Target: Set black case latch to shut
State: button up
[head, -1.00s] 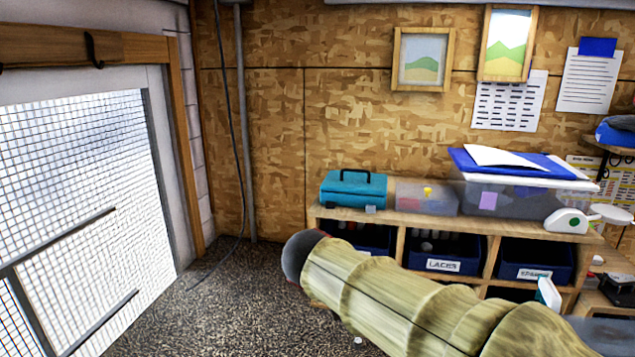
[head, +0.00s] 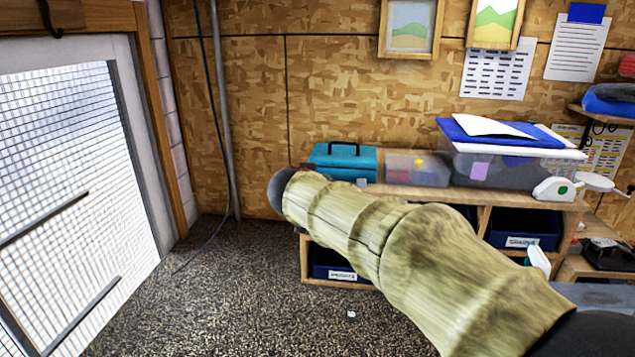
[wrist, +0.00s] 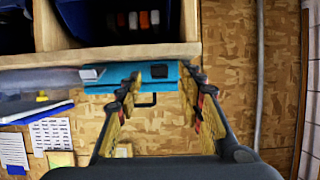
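A teal case (head: 346,161) with a black handle sits on top of the wooden shelf unit. In the wrist view, which is upside down, the case (wrist: 190,82) lies just beyond my fingertips. Its black latch (wrist: 159,71) shows between the fingers, and I cannot tell whether it is open or shut. A pale latch (wrist: 92,72) on the same face looks tilted outward; it also shows in the head view (head: 361,182). My gripper (wrist: 164,76) is open and empty, with fingers apart on either side of the black latch.
A clear bin (head: 418,171) stands right of the case, and a larger lidded bin (head: 510,165) with blue folders is beyond it. Blue bins (head: 522,230) fill the shelf below. The speckled floor (head: 240,290) left of the shelf is clear.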

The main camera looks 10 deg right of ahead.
jog(key=shift+x, duration=0.9)
jog(key=shift+c, duration=1.3)
grip_shut()
